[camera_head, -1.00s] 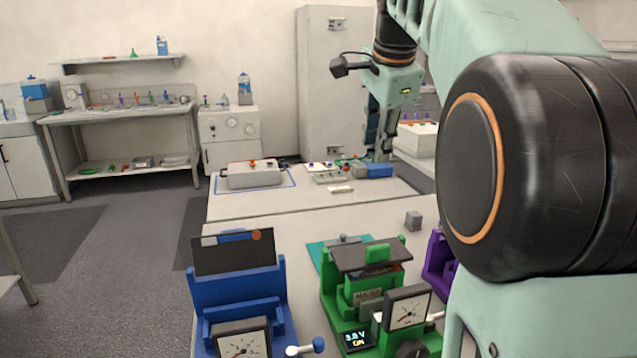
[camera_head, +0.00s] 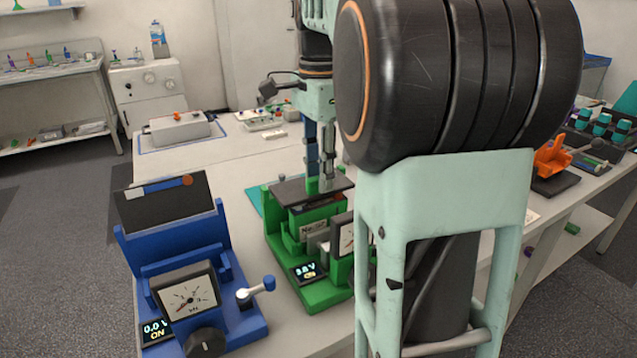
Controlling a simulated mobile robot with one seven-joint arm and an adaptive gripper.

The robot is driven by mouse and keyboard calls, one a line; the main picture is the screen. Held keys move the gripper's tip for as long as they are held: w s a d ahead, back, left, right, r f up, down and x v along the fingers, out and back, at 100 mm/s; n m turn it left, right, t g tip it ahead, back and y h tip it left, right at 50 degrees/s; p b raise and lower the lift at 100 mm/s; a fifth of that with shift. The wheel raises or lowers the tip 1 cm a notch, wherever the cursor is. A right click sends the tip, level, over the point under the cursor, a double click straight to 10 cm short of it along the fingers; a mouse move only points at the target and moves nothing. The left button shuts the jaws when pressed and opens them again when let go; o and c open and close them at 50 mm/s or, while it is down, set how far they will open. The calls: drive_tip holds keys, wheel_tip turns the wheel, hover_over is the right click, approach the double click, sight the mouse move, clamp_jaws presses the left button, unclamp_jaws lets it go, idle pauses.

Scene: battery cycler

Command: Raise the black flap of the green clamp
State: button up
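The green clamp (camera_head: 318,294) stands on the table in the middle of the head view. Its black flap (camera_head: 287,192) lies nearly flat across the top. The clamp's dial and right side are partly hidden behind my arm. My gripper (camera_head: 326,186) points down at the right part of the flap, with its fingertips at or just above the flap. I cannot tell whether they touch it. The fingers look close together, but their gap does not show clearly.
A blue clamp (camera_head: 182,254) with its black flap (camera_head: 163,200) standing up is to the left. A grey box (camera_head: 180,130) stands at the back of the table. An orange clamp (camera_head: 552,158) is at the right. Free table lies behind the blue clamp.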

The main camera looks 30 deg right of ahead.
drive_tip(key=shift+f, duration=0.65)
clamp_jaws()
